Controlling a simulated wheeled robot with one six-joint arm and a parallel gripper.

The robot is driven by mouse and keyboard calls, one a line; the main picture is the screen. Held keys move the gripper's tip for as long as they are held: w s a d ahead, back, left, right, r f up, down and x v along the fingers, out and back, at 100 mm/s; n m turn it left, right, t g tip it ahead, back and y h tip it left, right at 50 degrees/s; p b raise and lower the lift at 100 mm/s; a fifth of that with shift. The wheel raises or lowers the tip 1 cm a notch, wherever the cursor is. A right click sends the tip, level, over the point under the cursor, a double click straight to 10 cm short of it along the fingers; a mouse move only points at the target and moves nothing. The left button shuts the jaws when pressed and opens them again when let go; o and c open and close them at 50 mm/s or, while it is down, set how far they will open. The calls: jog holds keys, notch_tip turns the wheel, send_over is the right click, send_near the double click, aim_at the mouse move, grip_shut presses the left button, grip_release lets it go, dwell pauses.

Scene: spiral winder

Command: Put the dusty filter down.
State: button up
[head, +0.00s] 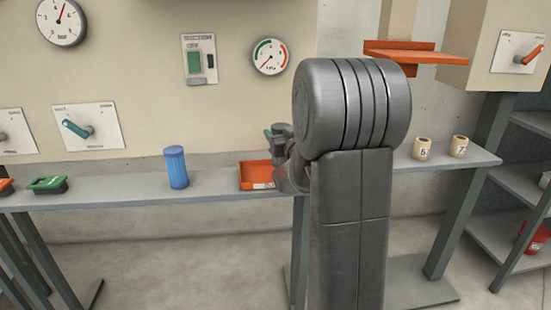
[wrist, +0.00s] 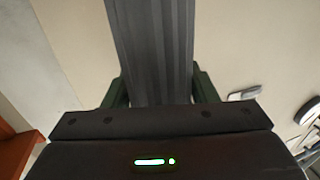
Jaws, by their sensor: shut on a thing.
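The dusty filter (wrist: 155,45) is a dark grey pleated cylinder in the wrist view. My gripper (wrist: 161,88) is shut on it, one dark green finger at each side. The filter runs away from the gripper and out past the top edge of the picture. In the head view my gripper (head: 279,133) is at the wall-side bench, just above the red tray, partly hidden by my arm. I cannot clearly make out the dusty filter there.
A blue pleated filter (head: 175,167) stands upright on the grey bench (head: 120,195), left of the red tray (head: 257,184). Bare bench lies between them. Two numbered tan pots (head: 421,148) stand at the right. A red-orange wall shelf (head: 415,54) juts out above them.

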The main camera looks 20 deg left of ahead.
jog(key=shift+f, duration=2.85)
jog(key=shift+f+b, duration=0.15)
jog(key=shift+b, duration=0.15)
jog(key=o, duration=1.1)
jog(key=shift+r, duration=0.2)
jog(key=v, duration=1.2)
jog(key=shift+b, duration=0.45)
